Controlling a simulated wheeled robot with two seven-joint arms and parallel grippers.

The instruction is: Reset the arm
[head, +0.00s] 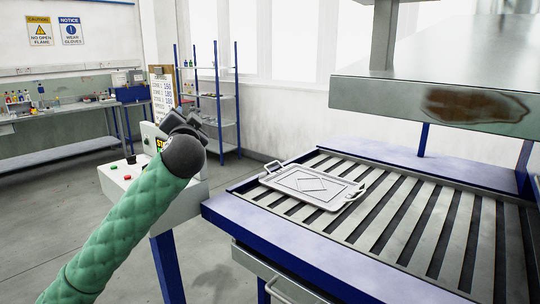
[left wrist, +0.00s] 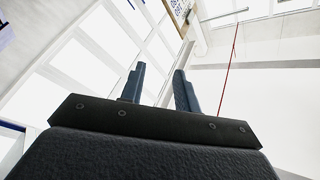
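My left arm comes in from the lower left in the head view, in a green quilted sleeve, raised in front of the control box. My left gripper (head: 187,122) is at its end, small and dark there, pointing up and away. In the left wrist view the two fingers of my left gripper (left wrist: 160,88) stand apart with a clear gap and nothing between them. That view looks up at the windows and ceiling. My right gripper is in neither view.
A slatted table (head: 455,235) with a blue frame holds a grey tray (head: 313,186) with handles. A grey slab (head: 440,106) with a brown stain hangs above it. A control box (head: 118,178) with buttons stands beside my arm. Blue shelves (head: 228,97) stand behind.

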